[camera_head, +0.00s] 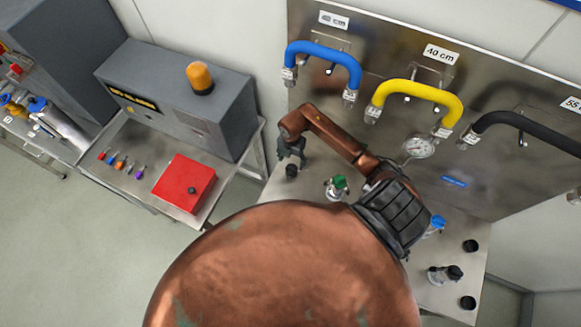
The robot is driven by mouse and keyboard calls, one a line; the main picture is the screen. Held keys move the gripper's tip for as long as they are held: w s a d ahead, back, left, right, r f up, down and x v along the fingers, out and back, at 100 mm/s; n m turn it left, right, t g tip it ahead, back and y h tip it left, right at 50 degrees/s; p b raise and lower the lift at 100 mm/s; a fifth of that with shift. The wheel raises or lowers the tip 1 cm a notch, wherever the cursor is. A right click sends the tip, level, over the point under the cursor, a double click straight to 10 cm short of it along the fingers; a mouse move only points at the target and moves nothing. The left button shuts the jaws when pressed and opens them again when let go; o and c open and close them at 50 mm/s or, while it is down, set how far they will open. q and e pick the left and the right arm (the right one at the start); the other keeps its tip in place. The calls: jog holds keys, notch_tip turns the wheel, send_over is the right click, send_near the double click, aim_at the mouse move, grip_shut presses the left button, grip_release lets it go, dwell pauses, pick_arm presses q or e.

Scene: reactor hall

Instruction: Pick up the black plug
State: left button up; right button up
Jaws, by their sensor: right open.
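My right gripper (291,152) is at the end of the copper arm, over the left end of the steel bench (309,170). It is open, with its fingers pointing down. A small black plug (291,171) stands on the bench just below the fingertips; I cannot tell whether they touch it. Two similar black plugs stand at the right end of the bench, one farther back (470,245) and one near the front edge (467,302). My left gripper is not in view.
Valves with a green knob (338,182), a blue knob (437,221) and a black knob (454,272) stand on the bench. Blue (325,50), yellow (420,89) and black (520,121) hoses hang on the panel behind. A red box (184,183) sits on the left table.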

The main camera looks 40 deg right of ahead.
aim_at(291, 166)
notch_tip(291, 166, down, 5)
jog(key=shift+a+p, duration=0.15)
jog(key=shift+p, duration=0.55)
jog(key=shift+c, duration=0.2)
jog(key=c, duration=1.2)
jog(key=shift+r, duration=0.15)
